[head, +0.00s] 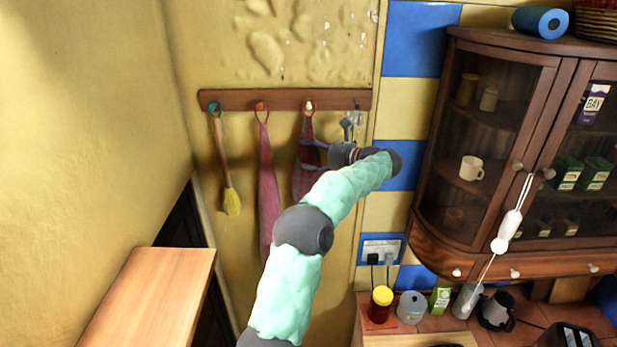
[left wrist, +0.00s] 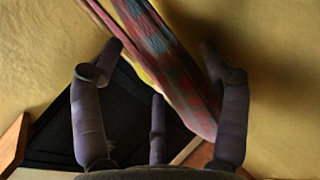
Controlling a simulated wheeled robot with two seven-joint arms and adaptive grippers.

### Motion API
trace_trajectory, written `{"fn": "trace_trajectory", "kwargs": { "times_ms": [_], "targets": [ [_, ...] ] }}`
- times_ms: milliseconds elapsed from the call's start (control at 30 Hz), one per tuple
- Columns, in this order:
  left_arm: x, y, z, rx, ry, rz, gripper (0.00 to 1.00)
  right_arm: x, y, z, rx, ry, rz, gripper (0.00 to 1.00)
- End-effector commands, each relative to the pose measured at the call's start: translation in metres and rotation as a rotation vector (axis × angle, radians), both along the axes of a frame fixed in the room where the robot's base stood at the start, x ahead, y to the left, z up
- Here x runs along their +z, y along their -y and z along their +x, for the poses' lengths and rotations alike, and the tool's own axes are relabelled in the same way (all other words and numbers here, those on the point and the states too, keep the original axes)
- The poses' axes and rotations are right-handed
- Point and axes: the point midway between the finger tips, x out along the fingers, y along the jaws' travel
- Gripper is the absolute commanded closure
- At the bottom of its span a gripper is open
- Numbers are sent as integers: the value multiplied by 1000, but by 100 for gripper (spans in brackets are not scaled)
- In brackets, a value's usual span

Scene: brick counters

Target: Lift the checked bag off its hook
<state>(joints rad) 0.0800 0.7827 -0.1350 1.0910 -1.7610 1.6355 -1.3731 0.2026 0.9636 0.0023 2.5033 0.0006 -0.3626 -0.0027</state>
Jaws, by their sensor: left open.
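The checked bag (head: 306,180), red and blue-grey, hangs by its strap from a hook (head: 309,106) on the wooden rail. My left gripper (head: 318,147) is at the upper part of the bag, below the hook, and the arm covers some of the bag's right side. In the left wrist view the checked cloth (left wrist: 165,60) runs diagonally between the spread fingers of the open gripper (left wrist: 165,65). I cannot tell whether any finger touches it. My right gripper is not in view.
On the same rail (head: 230,99) hang a yellow brush (head: 231,200) and a pink cloth (head: 268,190), close left of the bag. A glass-fronted cabinet (head: 440,195) stands to the right. A wooden counter (head: 150,300) is at lower left.

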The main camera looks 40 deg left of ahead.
Motion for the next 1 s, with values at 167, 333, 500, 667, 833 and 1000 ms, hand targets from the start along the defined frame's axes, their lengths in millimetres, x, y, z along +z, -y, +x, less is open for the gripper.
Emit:
{"fn": "trace_trajectory", "kwargs": {
  "times_ms": [167,333,500,667,833,1000],
  "targets": [
    [-2,-5,0,-1,-1,0,25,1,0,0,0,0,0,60],
    [-2,-5,0,-1,-1,0,45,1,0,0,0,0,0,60],
    [-2,-5,0,-1,0,-1,93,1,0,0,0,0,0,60],
    [-2,-5,-1,0,0,-1,94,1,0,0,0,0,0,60],
    [-2,-5,-1,1,0,-1,94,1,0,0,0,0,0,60],
    [-1,-5,-1,1,0,-2,94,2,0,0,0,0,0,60]
  ]
}}
